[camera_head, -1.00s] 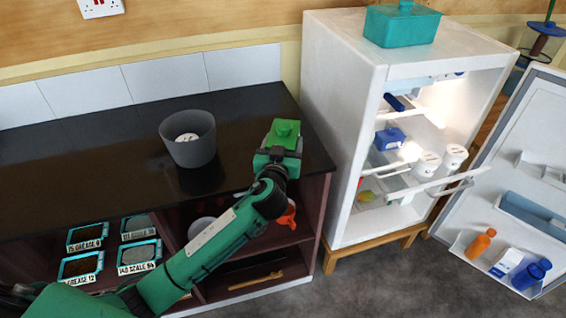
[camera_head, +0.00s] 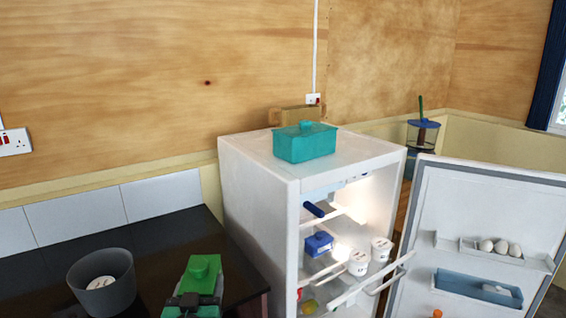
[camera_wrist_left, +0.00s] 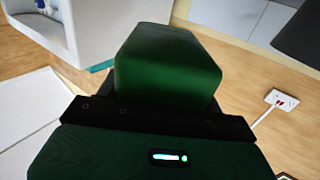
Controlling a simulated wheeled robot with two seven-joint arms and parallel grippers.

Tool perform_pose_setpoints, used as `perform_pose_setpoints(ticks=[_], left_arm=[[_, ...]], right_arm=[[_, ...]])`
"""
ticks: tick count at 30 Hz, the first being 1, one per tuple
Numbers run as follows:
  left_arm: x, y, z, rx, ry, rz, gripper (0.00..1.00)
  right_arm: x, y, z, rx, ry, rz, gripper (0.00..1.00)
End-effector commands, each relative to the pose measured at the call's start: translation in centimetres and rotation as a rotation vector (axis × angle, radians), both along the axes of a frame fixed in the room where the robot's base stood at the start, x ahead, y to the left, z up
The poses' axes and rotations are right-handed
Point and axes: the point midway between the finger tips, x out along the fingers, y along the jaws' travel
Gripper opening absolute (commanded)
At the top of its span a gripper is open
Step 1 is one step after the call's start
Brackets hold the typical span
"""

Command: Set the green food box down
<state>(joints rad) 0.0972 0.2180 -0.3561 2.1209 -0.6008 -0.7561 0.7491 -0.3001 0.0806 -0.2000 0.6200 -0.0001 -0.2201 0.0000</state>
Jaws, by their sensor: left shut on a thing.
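My right gripper is not in view.
The grey pot (camera_head: 120,290) stands left of the green box. The white fridge (camera_head: 248,215) is at the right, its door (camera_head: 470,200) open, with a teal box (camera_head: 305,146) on top. Dark counter is bare behind the pot.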

Motion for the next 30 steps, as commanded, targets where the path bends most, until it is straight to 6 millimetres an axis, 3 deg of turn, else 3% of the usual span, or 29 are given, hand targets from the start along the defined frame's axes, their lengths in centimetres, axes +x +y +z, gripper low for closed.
perform_pose_setpoints(ticks=[9, 18, 24, 30], left_arm=[[-6.5, 0.8, -5.1, -0.006, 0.002, -0.030, 0.18], [-12.4, 1.6, -8.1, 0.015, 0.004, -0.053, 0.18], [-14.5, 1.9, -8.8, 0.027, 0.005, -0.062, 0.18], [-14.9, 1.9, -8.9, 0.029, 0.004, -0.066, 0.18]], right_arm=[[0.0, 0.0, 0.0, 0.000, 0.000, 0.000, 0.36], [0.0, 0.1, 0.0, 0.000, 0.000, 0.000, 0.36], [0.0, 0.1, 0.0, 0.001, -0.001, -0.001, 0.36], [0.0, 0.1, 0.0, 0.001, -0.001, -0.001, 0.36]])
